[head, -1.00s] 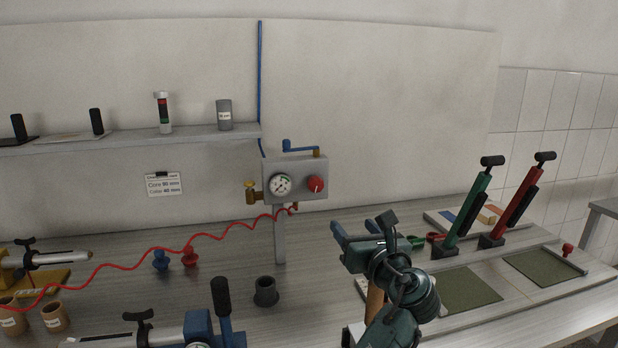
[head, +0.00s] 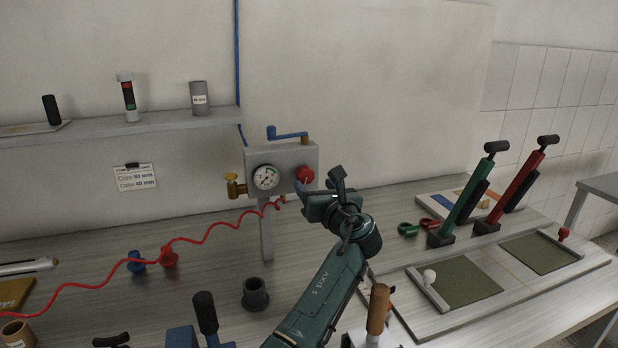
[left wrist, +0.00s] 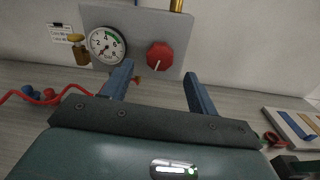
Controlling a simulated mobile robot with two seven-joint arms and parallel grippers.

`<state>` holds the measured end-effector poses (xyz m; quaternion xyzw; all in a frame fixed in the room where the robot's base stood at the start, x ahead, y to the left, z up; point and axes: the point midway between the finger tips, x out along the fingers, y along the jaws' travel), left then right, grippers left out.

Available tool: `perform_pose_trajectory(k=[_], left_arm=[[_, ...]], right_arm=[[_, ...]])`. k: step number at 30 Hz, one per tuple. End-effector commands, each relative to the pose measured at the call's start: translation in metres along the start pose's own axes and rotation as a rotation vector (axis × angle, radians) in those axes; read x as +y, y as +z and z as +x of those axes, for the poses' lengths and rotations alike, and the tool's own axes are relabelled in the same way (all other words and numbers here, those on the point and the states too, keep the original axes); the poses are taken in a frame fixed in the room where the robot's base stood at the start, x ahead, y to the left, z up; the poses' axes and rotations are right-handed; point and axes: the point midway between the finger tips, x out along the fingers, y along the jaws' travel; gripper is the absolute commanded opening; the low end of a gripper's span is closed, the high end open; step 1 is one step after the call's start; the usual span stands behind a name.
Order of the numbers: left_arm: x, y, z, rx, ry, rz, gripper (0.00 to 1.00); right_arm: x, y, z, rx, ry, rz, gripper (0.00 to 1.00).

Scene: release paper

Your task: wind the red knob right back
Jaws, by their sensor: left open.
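The red knob (head: 305,174) is on the front of a grey control box, right of a round white gauge (head: 265,177). It also shows in the left wrist view (left wrist: 160,56), with a pale pointer line low on its face. My left gripper (head: 318,187) is just below and right of the knob in the head view. In the left wrist view its two blue fingers (left wrist: 158,82) stand apart with nothing between them, and the knob lies beyond their tips, apart from them. My right gripper is not in view.
The box has a brass valve (head: 236,186) on its left, a blue crank handle (head: 287,134) on top and a red coiled hose (head: 205,237) below. A dark cup (head: 255,294) stands on the bench. Green and red levers stand to the right.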

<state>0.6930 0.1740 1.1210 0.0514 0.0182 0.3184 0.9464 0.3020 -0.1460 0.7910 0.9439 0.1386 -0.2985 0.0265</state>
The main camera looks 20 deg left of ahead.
Motion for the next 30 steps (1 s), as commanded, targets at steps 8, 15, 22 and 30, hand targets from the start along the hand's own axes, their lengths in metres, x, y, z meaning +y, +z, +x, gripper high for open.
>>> perform_pose_trajectory(k=[8,15,22,30], left_arm=[[0.0,0.001,0.04,-0.002,0.0,0.002,0.59],[0.0,0.0,0.048,-0.001,0.0,0.001,0.59],[0.0,0.0,0.048,-0.001,0.0,0.001,0.56],[0.0,0.0,0.048,-0.001,-0.001,0.001,0.34]], right_arm=[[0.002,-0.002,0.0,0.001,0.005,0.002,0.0],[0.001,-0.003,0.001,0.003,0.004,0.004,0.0],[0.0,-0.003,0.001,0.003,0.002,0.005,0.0],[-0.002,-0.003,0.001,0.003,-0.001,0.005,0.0]])
